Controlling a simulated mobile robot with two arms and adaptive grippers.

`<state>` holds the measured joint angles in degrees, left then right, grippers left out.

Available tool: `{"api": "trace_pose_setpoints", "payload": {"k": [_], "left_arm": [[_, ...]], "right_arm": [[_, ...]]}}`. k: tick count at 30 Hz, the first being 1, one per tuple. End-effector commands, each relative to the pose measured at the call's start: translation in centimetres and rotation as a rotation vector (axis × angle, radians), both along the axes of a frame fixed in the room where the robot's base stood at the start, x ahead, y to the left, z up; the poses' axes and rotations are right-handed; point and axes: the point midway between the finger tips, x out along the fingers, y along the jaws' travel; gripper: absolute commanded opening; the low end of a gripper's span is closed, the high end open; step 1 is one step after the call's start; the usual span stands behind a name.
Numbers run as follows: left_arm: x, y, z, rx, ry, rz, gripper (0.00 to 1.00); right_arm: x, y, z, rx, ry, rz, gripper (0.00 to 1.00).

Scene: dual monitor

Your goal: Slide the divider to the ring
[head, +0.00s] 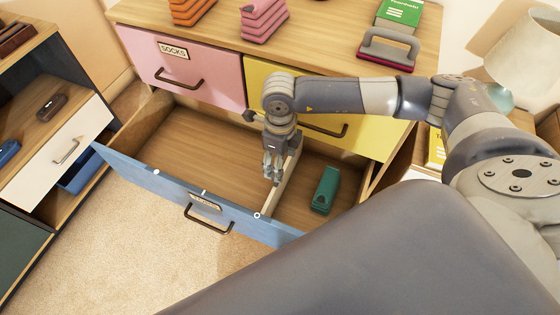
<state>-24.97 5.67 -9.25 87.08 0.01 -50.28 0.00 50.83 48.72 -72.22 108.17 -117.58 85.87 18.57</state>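A white ring (257,215) marks the top edge of the blue front, close to the divider's near end. White dots (204,192) mark the same edge farther left. My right gripper (271,178) points down into the drawer at the divider's left side. Its fingers look close together; contact with the divider and anything between the fingers cannot be told. My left gripper is out of view.
A green object (325,190) lies in the compartment right of the divider. The wide left compartment is clear. A pink drawer (186,67) labelled SOCKS and a yellow drawer (377,139) are closed above. A shelf unit (45,140) stands at the left.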

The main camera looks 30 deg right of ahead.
Motion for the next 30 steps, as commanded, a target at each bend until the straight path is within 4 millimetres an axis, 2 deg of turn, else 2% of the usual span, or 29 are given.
{"api": "trace_pose_setpoints", "payload": {"k": [3,9,30], "left_arm": [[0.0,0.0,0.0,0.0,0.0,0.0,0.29],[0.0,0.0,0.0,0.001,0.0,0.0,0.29],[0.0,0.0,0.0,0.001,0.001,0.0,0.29]], "right_arm": [[0.1,0.0,2.3,0.0,-0.004,0.002,0.62],[0.0,-0.1,4.4,-0.001,-0.001,0.0,0.62],[-0.1,0.0,4.7,-0.001,0.001,0.0,0.62]]}}
